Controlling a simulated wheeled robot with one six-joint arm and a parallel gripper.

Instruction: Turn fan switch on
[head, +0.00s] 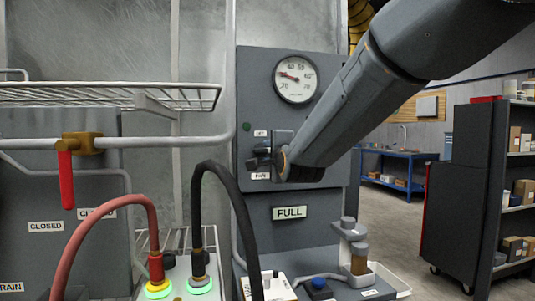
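A grey control panel (257,90) stands in the middle of the head view. A small label (260,133), too small to read surely, sits above a dark shape at the fan switch's place, and a label that seems to read FAN (260,176) sits below it. My gripper (262,160) is at the panel's lower part, between these labels. My arm comes down from the upper right and covers much of this area. The switch and the fingertips cannot be told apart, so the switch's position and any contact are unclear.
Left are a wire rack (110,95), a red-handled valve (67,178) and red and black cables. A small device (352,250) stands lower right.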

